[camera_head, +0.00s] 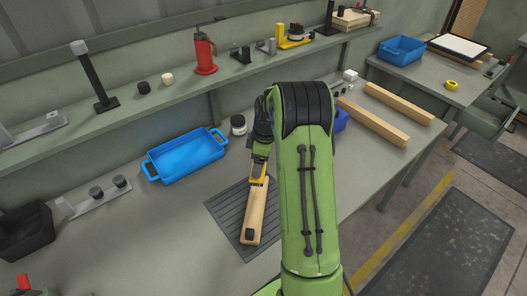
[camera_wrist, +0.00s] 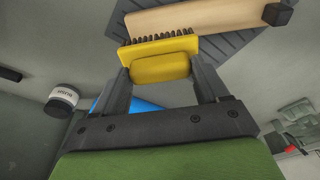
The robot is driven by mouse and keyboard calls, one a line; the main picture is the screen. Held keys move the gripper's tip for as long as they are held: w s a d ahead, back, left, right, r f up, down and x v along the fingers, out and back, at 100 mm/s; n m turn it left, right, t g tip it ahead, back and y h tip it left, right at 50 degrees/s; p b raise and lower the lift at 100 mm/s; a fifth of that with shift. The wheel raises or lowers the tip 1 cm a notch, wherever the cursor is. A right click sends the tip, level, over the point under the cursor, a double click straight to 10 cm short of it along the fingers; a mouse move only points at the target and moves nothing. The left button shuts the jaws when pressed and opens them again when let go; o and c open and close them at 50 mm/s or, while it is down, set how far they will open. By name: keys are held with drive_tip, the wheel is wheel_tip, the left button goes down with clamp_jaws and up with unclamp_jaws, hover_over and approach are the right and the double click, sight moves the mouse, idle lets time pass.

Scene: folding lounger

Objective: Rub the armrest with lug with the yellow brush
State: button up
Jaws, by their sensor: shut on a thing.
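The armrest with lug is a light wooden bar (camera_head: 256,208) with a dark block, its lug (camera_head: 249,234), at the near end. It lies on a dark ribbed mat (camera_head: 223,211); in the wrist view the bar (camera_wrist: 200,16) and lug (camera_wrist: 277,14) are at the top. My gripper (camera_wrist: 162,82) is shut on the yellow brush (camera_wrist: 160,66), whose dark bristles point toward the bar. In the head view the brush (camera_head: 258,169) is at the bar's far end. I cannot tell whether the bristles touch the wood.
A blue tray (camera_head: 186,156) and a dark jar with a pale label (camera_head: 238,125) stand beyond the mat. Two long wooden beams (camera_head: 372,122) lie to the right of my arm. A metal bracket with dark knobs (camera_head: 94,197) lies left. A shelf with tools (camera_head: 143,106) runs behind.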

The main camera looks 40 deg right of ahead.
drive_tip(key=shift+r+p, duration=0.45)
drive_tip(key=shift+r, duration=0.6)
